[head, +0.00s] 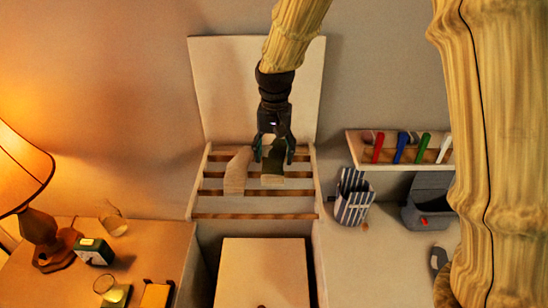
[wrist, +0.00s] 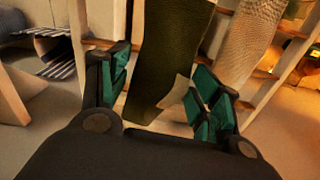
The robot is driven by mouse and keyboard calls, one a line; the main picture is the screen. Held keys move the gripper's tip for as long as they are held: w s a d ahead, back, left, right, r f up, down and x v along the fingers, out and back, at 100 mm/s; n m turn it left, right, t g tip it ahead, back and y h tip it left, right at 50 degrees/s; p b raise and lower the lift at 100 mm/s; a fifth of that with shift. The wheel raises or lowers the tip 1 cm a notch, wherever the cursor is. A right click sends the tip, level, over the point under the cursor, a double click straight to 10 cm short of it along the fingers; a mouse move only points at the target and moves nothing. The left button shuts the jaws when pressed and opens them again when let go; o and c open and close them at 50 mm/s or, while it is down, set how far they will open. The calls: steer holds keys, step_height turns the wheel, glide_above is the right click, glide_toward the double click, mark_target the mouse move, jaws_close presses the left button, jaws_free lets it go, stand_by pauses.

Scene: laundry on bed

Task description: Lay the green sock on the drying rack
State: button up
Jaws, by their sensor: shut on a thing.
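The green sock (head: 273,165) is dark green with a pale patch and hangs from my gripper (head: 273,150) in front of the drying rack's slats. In the wrist view the green sock (wrist: 165,55) runs between the teal-padded fingers of my gripper (wrist: 162,80), which is shut on it. The drying rack (head: 255,216) has several wooden slats between two side rails, below a pale upright panel. I cannot tell whether the sock touches a slat.
A beige sock (head: 236,171) lies over the slats just left of the green one. A striped container (head: 354,197) and a grey bin (head: 428,203) stand at right, under a shelf (head: 400,165) with coloured pegs. A lamp (head: 40,235) and glasses stand at left.

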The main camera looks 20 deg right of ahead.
mark_target(274, 154)
steer(key=shift+s+f+p, duration=0.1)
steer(key=shift+f+p, duration=0.1)
steer(key=shift+p, duration=0.2)
step_height(274, 154, down, 2)
steer(key=shift+f+p, duration=0.25)
steer(key=shift+p, duration=0.55)
steer(key=shift+f, duration=0.25)
steer(key=shift+f, duration=0.2)
steer(key=o, duration=0.8)
steer(key=shift+r, duration=0.2)
steer(key=shift+r+b, duration=2.75)
steer(key=shift+r, duration=3.25)
